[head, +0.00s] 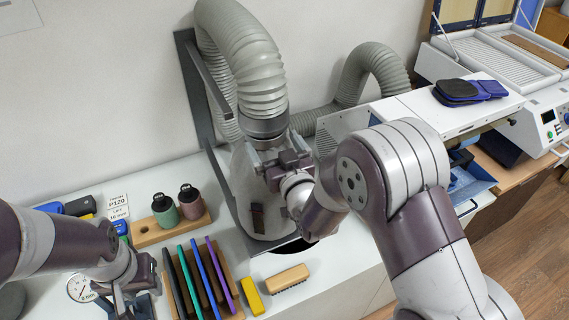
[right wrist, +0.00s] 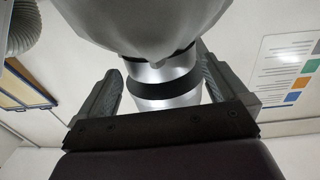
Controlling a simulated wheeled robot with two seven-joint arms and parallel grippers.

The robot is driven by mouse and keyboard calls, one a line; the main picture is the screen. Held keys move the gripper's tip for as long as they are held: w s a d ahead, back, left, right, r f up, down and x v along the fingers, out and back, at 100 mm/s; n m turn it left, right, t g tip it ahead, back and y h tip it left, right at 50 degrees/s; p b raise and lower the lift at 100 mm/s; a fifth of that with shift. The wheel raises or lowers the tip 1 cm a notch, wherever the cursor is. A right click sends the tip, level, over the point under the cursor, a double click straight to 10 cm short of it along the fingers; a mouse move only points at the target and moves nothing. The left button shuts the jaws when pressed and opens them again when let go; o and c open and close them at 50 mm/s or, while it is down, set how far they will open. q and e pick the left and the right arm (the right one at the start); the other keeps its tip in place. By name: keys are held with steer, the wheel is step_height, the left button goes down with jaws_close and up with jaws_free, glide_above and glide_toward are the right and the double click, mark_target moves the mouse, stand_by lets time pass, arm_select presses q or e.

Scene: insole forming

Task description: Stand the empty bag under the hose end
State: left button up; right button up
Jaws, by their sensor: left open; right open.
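The pale grey bag (head: 240,190) stands upright on the white bench, directly under the hose end (head: 265,127), with a brown patch low on its front. Its top reaches the metal collar at the hose end; I cannot tell whether it is fastened there. My right gripper (head: 283,162) is open at the bag's upper part, just below the collar. In the right wrist view, its fingers (right wrist: 160,95) stand either side of a metal collar (right wrist: 168,82) with a dark band. My left gripper (head: 132,285) is open at the lower left, away from the bag.
A dark upright frame (head: 222,160) stands behind the bag. A wooden rack (head: 205,285) of coloured sheets, a yellow block (head: 251,296), a brush (head: 287,278) and two bottles in a wooden holder (head: 172,228) crowd the bench. A white machine (head: 455,108) is at right.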

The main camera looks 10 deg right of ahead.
steer(key=s+d+b, duration=0.1)
steer(key=s+b, duration=0.1)
steer(key=s, duration=0.8)
steer(key=s+d+f+g+h, duration=0.1)
steer(key=d+f+g+h, duration=0.15)
steer(key=f+g, duration=0.6)
steer(key=s+d+f+m+g, duration=0.1)
steer(key=s+d+f+g, duration=0.1)
steer(key=s+g, duration=0.6)
steer(key=s+f, duration=0.1)
steer(key=s, duration=0.1)
steer(key=shift+s+d, duration=0.3)
